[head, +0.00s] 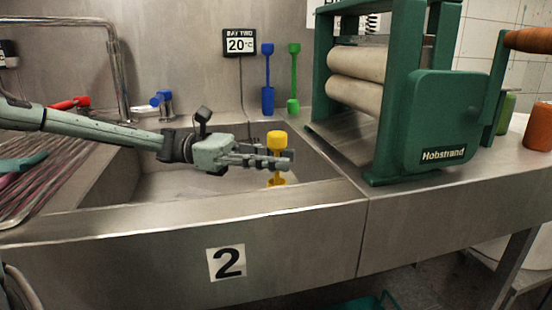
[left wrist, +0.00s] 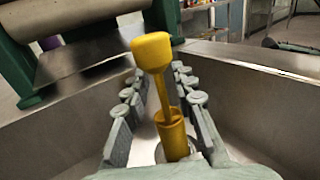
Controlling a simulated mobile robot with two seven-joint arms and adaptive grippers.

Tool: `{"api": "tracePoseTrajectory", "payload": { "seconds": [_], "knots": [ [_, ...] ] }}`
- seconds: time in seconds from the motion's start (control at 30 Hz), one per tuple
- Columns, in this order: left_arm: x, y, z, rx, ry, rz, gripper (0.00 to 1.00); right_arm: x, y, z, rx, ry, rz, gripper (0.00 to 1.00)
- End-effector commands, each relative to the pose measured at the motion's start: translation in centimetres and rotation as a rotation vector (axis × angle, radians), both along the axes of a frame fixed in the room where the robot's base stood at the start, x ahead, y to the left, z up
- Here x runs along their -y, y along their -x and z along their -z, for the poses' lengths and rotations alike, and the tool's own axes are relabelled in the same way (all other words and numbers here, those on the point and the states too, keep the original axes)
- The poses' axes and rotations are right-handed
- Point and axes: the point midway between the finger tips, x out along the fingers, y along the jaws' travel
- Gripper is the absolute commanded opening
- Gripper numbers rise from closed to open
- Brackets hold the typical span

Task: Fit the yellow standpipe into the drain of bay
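The yellow standpipe (head: 277,138) stands about upright in the sink basin of bay 2 in the head view, near the basin's right end. In the left wrist view the standpipe (left wrist: 171,130) shows a wide top, a thin stem and a thicker lower barrel. My left gripper (head: 285,160) reaches across the basin at the height of the stem. Its fingers (left wrist: 163,112) are open on both sides of the standpipe, with a gap visible to the left. A pale round fitting (left wrist: 160,153), perhaps the drain, partly shows below the barrel; the seating is hidden.
A green wringer (head: 425,120) stands on the counter right of the basin. Blue (head: 267,98) and green (head: 293,103) standpipes are against the back wall. The sink's front wall carries a "2" label (head: 227,263). A wire rack (head: 50,170) is at left.

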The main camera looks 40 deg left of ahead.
Motion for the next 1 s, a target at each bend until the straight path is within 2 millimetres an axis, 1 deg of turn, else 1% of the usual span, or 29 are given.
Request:
{"api": "tracePoseTrajectory", "payload": {
  "seconds": [0.03, 0.1, 0.13, 0.3, 0.4, 0.57, 1.0],
  "knots": [
    [-0.1, 0.0, -0.3, 0.000, 0.001, -0.001, 0.26, 0.5, 0.8, -0.1, -0.032, 0.010, 0.012, 0.40],
    [-1.8, 0.4, -0.3, 0.002, -0.001, -0.005, 0.26, 0.7, 0.9, 0.2, -0.043, 0.012, 0.015, 0.40],
    [-2.4, 0.7, -0.3, 0.003, -0.001, -0.003, 0.26, 0.8, 1.0, 0.3, -0.049, 0.013, 0.017, 0.40],
    [-5.3, 1.7, -0.2, 0.002, -0.002, -0.001, 0.26, 0.8, 0.9, 0.8, -0.053, 0.013, 0.016, 0.40],
    [-6.4, 2.1, -0.1, 0.001, -0.001, 0.000, 0.26, 0.8, 0.9, 0.9, -0.052, 0.013, 0.016, 0.40],
    [-7.1, 2.4, -0.1, 0.000, 0.000, 0.001, 0.26, 0.8, 0.9, 0.9, -0.051, 0.013, 0.016, 0.40],
    [-7.1, 2.4, -0.1, 0.000, -0.001, 0.001, 0.26, 0.8, 0.8, 0.9, -0.051, 0.013, 0.016, 0.40]
  ]
}}
